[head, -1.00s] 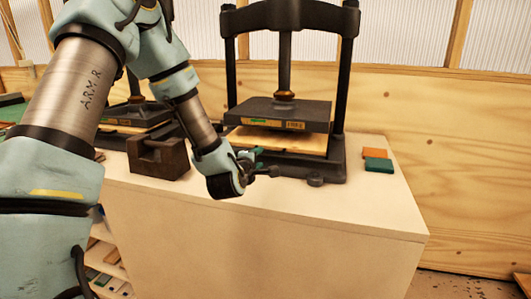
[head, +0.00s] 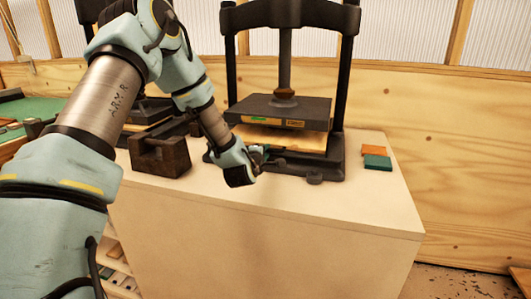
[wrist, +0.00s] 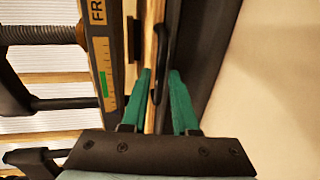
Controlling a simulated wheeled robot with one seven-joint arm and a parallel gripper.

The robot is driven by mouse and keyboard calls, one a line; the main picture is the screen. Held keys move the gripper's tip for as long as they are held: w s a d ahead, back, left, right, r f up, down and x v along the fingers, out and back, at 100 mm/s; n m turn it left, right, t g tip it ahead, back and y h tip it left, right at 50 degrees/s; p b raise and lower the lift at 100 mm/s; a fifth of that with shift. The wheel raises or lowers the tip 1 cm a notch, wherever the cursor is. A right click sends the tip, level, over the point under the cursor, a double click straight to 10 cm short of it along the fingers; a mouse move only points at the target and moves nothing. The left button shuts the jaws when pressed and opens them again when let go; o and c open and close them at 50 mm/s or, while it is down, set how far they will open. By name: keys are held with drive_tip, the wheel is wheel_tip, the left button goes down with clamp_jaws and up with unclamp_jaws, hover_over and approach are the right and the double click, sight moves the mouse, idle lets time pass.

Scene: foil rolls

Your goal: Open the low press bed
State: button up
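The near black press stands on the pale cabinet in the head view. Its low bed is a wooden board (head: 285,137) under a raised dark plate (head: 278,108); the board's edge (wrist: 151,60) runs up the wrist view. A black handle (wrist: 163,45) shows at the bed's front. My gripper (head: 263,153) is at the bed's front edge, left of its middle. In the wrist view its two green fingers (wrist: 161,75) are apart, with the handle between them or just beyond; I cannot tell whether they touch it.
A dark block-like fixture (head: 158,152) stands left of my gripper, with another press behind it. Orange (head: 375,150) and green (head: 377,164) pads lie to the right. The front of the pale cabinet top (head: 330,208) is clear.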

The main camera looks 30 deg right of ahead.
clamp_jaws()
idle(1.1)
